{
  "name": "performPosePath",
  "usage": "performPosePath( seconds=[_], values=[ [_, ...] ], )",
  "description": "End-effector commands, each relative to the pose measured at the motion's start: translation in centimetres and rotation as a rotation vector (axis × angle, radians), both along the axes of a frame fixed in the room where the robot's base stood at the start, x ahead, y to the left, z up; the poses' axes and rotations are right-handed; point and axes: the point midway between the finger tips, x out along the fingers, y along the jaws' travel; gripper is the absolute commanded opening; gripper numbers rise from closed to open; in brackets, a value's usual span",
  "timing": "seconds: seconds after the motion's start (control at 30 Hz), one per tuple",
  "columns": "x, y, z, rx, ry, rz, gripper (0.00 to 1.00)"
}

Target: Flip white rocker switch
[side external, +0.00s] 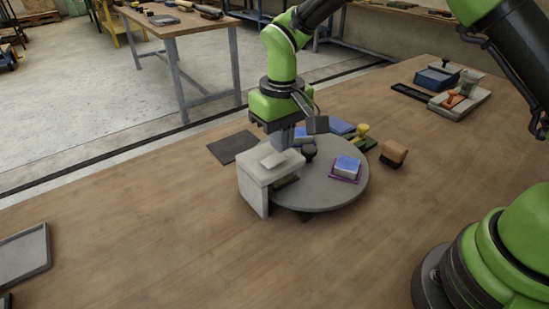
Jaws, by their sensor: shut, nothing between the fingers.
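A pale grey bracket-like box (256,184) stands at the left edge of a round grey turntable (325,196). A white rocker switch (282,158) lies on top of the box, looking slightly tilted. My gripper (285,143) points down right behind and above the switch, shut and empty. Its fingertips are close to the switch; I cannot tell whether they touch it. The far edge of the box is partly hidden by the gripper.
A blue-and-white block on a purple base (345,172) sits on the turntable. Other blue blocks and a yellow-handled item (359,133) are behind. A tan block (394,153) stands right, a dark flat plate (233,147) left. The front table (200,260) is clear.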

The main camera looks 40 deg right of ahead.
Motion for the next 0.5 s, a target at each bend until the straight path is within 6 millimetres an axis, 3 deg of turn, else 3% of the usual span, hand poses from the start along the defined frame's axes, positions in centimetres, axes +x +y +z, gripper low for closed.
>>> performPosePath(
  seconds=[0.5],
  values=[
    [-0.01, -0.01, -0.79, 0.0, 0.0, -0.001, 0.0]
  ],
)
